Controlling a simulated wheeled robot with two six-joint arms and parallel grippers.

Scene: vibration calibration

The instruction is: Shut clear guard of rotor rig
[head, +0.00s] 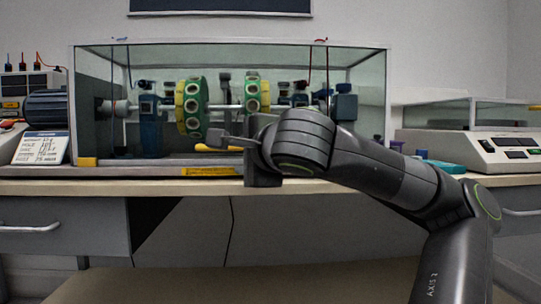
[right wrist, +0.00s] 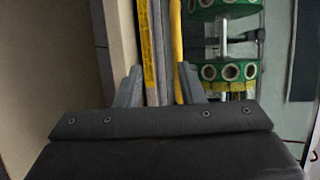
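The rotor rig, with green-and-yellow discs (head: 192,108) on a horizontal shaft, stands inside the clear guard (head: 300,58), a large box with thin edges. The guard surrounds the rig in the head view; I cannot tell whether its front is fully shut. A yellow bar (head: 212,149) runs low along the front, and shows in the right wrist view (right wrist: 177,45). My right gripper (head: 232,140) is at the rig's front lower edge. In the right wrist view its two fingers (right wrist: 158,78) are apart, with the yellow bar and grey rail beyond them. My left gripper is out of view.
The rig's base, with a yellow label (head: 207,172), rests on the bench (head: 100,187). A motor (head: 46,108) and a written card (head: 41,148) are at left. A white instrument (head: 480,148) and a teal item (head: 440,167) are at right.

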